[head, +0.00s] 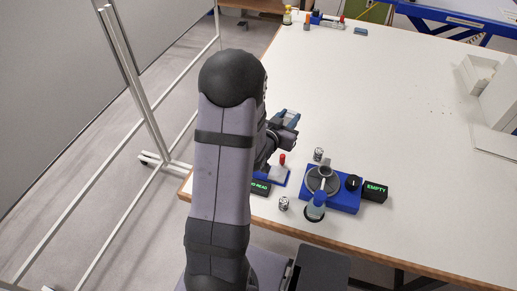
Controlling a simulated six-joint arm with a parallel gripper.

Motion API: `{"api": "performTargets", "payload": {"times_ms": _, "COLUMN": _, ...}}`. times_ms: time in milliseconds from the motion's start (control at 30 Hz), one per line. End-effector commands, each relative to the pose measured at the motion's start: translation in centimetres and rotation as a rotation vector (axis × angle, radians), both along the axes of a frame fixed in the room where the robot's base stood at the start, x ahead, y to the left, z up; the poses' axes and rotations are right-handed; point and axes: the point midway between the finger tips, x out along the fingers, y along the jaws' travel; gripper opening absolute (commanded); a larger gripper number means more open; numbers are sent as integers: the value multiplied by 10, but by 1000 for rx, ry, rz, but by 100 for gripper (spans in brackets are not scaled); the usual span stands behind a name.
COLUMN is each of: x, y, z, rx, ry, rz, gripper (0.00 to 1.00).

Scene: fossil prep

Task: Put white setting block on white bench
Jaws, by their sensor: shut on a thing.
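The white bench (400,110) is a large pale tabletop with a wooden edge, filling the middle and right of the head view. My gripper (290,117) is above its left part, partly behind my dark arm. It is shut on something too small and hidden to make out. I cannot tell for certain which thing is the white setting block. A small pale grey-white piece (276,172) shows just below the gripper, at a blue device with a red knob (282,158).
A blue device with a round grey top (323,179) stands near the front edge beside a black display reading EMPTY (376,191). Small patterned cylinders (284,203) stand nearby. White boxy forms (497,100) are at the right. The bench middle is mostly clear.

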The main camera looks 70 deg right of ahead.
Motion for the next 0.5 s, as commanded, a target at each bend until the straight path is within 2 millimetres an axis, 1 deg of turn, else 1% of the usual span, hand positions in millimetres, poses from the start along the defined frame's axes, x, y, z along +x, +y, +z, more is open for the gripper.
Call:
{"api": "performTargets", "payload": {"times_ms": 33, "x": 2, "y": -13, "z": -6, "rx": -13, "ry": -4, "rz": -30, "gripper": 0}}
{"api": "performTargets", "payload": {"times_ms": 200, "x": 3, "y": -38, "z": -3, "rx": -8, "ry": -3, "rz": -143, "gripper": 0}}
{"api": "performTargets", "payload": {"times_ms": 333, "x": 7, "y": -51, "z": -3, "rx": -6, "ry": -5, "rz": -223, "gripper": 0}}
{"api": "performTargets", "payload": {"times_ms": 500, "x": 15, "y": -62, "z": -8, "rx": -5, "ry": -5, "rz": -331, "gripper": 0}}
